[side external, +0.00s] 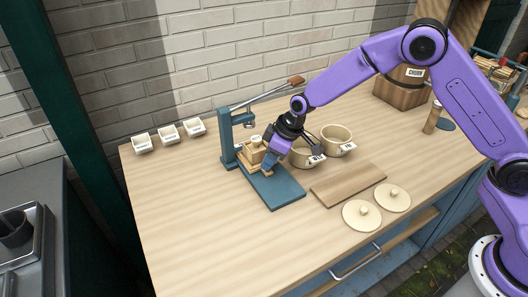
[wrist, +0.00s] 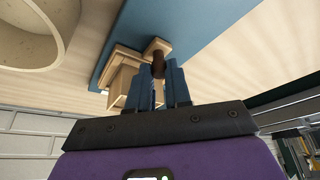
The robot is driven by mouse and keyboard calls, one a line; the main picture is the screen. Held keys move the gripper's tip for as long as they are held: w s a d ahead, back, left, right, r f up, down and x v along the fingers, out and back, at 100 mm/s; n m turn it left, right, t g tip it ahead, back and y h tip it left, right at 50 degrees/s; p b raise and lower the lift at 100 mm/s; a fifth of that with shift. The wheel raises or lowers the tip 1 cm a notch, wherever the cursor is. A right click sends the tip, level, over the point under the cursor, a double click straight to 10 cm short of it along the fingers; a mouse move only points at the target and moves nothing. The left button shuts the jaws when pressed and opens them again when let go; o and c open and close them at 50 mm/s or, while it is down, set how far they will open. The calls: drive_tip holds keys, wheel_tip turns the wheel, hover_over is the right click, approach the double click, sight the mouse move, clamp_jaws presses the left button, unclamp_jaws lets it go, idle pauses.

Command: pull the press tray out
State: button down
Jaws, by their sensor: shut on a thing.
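The teal press (side external: 226,137) stands on the worktop with a long flat base (side external: 284,194) reaching toward the front. The wooden press tray (side external: 244,166) lies on the base by the press column and carries a small wooden box (side external: 254,150). In the wrist view the tray (wrist: 120,52) lies on the blue base with the box (wrist: 121,84) on it. My gripper (side external: 268,166) points down at the tray's front. Its blue fingers (wrist: 159,72) are shut on the tray's dark brown knob (wrist: 158,60). The fingers hide part of the knob.
Two round crocks (side external: 337,139) with labels stand just right of the press. A wooden board (side external: 348,184) and two round lids (side external: 361,214) lie at the front right. Small labelled dishes (side external: 168,132) sit at the back left. The worktop left of the base is clear.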

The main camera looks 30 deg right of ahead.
drive_tip(key=s, duration=0.9)
drive_tip(key=shift+s, duration=0.2)
drive_tip(key=c, duration=1.3)
unclamp_jaws()
drive_tip(key=shift+s, duration=0.1)
drive_tip(key=shift+c, duration=0.2)
drive_tip(key=shift+d+r, duration=0.1)
drive_tip(key=shift+r, duration=0.35)
drive_tip(key=v, duration=1.6)
drive_tip(key=shift+r, duration=0.2)
